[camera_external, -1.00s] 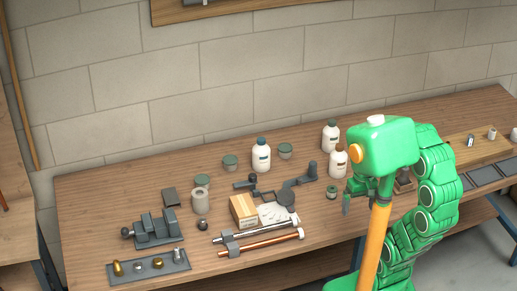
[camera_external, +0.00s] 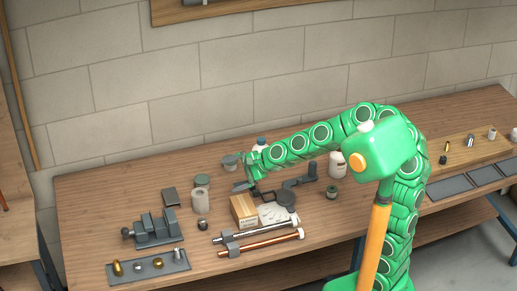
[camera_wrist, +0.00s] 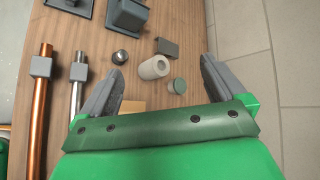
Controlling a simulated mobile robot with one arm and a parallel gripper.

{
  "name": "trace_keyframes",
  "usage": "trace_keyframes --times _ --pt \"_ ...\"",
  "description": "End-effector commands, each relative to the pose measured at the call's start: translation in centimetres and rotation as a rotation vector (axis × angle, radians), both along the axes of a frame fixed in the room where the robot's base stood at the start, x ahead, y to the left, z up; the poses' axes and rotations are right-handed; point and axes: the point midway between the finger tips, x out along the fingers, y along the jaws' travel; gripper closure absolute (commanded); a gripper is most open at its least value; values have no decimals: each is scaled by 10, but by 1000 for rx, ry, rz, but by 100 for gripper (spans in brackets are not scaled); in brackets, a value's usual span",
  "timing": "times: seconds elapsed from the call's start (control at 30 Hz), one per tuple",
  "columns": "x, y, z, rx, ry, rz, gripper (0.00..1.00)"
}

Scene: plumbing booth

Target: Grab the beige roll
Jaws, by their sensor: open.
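The beige roll (camera_external: 201,201) stands upright on the wooden workbench, left of the cardboard box. In the wrist view, the roll (camera_wrist: 150,70) lies ahead of my gripper, between the lines of its two fingers, with its dark hole showing. My gripper (camera_wrist: 163,60) is open and empty, with its grey fingers spread wide. In the external view my gripper (camera_external: 243,186) is to the right of the roll and apart from it, above the bench near the cardboard box.
A green-lidded jar (camera_external: 202,181) stands close behind the roll. A cardboard box (camera_external: 243,211), a steel pipe (camera_external: 262,232) and a copper pipe (camera_external: 265,243) lie to the right.

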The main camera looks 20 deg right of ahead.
Motion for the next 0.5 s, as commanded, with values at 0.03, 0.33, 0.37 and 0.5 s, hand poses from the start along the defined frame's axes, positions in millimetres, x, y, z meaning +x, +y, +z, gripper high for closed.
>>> trace_keyframes --times 0.03,0.33,0.37,0.5 --pt "7 14 -5 55 42 -45 3" --pt "62 68 -36 392 284 -401 3" --pt "68 71 -41 423 309 -441 3" --pt "90 82 -70 564 415 -617 3"
